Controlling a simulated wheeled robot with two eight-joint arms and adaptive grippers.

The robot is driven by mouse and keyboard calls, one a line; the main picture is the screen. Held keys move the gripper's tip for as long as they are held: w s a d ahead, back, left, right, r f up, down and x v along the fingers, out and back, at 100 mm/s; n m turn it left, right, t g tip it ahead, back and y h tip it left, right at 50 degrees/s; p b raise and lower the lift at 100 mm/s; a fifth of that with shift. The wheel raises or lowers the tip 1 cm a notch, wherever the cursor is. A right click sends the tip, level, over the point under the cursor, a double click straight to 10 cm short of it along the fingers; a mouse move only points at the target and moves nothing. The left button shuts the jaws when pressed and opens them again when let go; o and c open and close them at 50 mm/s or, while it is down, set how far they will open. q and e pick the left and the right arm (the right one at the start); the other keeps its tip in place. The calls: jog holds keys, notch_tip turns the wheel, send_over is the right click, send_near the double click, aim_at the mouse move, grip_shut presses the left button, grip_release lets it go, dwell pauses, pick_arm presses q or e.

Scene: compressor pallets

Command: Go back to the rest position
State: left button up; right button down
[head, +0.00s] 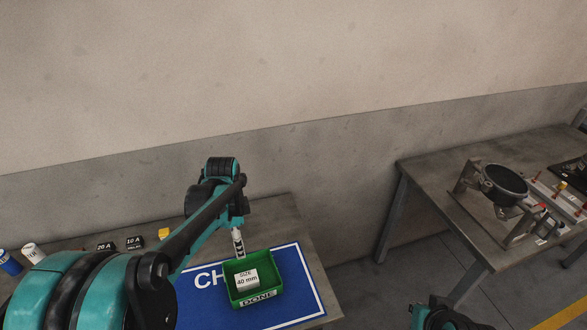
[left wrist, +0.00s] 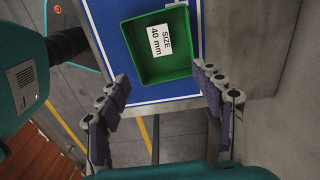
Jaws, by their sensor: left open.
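My left arm (head: 205,225) reaches in from the left over the near table and bends down at the green bin. My left gripper (left wrist: 160,80) is open, with a finger on each side of the left wrist view and nothing between them. The green bin marked DONE (head: 256,302) stands upright on a blue mat and also shows beyond the fingers in the left wrist view (left wrist: 142,72). A white piece marked SIZE 40 mm (head: 246,279) lies inside it. A teal and black part of my right arm (head: 440,316) shows at the bottom right; its jaw state is unclear.
The blue mat (head: 306,303) lies near the table's right edge. Black blocks marked 20 A (head: 105,246) and 10 A (head: 134,242) and a yellow piece (head: 164,234) lie to the left. A second table (head: 425,172) with a round dark-topped part (head: 504,183) stands right, across a floor gap.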

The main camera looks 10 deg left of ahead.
pick_arm(q)
jog(key=s+d+f+n+t+b, duration=0.1)
jog(key=s+d+n+t+b, duration=0.4)
jog(key=s+d+n, duration=0.5)
jog(key=shift+s+d+n+t+b, duration=0.4)
jog(key=shift+s+n+t, duration=0.15)
jog(key=shift+t, duration=0.55)
jog(key=shift+f, duration=0.1)
